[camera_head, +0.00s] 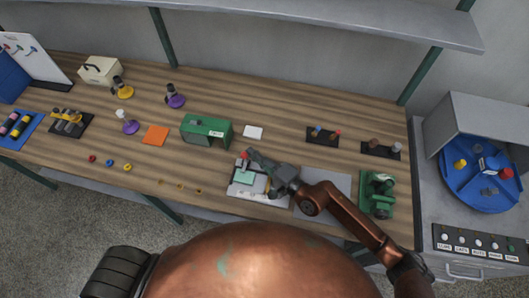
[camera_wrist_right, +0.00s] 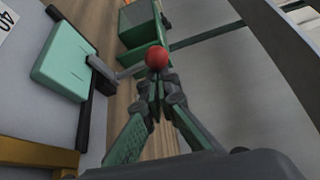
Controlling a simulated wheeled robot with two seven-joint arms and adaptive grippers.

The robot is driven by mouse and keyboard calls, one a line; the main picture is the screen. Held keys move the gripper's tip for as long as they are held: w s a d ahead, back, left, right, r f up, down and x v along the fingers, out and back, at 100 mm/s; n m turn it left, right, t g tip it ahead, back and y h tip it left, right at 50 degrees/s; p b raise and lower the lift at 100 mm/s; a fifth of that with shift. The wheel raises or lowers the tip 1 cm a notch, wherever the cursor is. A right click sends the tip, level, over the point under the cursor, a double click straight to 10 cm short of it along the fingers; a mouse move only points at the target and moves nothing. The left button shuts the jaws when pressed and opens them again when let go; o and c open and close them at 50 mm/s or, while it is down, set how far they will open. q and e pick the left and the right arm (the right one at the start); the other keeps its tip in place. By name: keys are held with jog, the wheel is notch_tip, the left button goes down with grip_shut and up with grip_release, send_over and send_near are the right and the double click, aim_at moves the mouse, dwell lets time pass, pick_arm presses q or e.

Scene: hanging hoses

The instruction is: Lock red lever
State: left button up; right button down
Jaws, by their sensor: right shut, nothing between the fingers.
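The red lever shows as a round red knob (camera_wrist_right: 157,58) on a thin grey arm in the right wrist view. It stands beside a mint green block (camera_wrist_right: 65,62) on a pale plate. In the head view the red knob (camera_head: 244,154) is at the back edge of that fixture (camera_head: 240,190). My right gripper (camera_head: 252,156) reaches in from the right, and its closed fingertips (camera_wrist_right: 159,84) appear right at the knob. The fingers are shut with nothing between them. I cannot tell whether they touch the knob. My left gripper is not in view.
A green box (camera_head: 206,131) stands just behind the fixture. A grey plate (camera_head: 322,187) and a green machine (camera_head: 377,193) are to the right. Small coloured rings lie to the left. A blue round tray (camera_head: 480,190) sits on the side cabinet.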

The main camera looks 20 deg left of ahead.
jog(key=shift+s+a, duration=0.15)
jog(key=shift+s, duration=0.25)
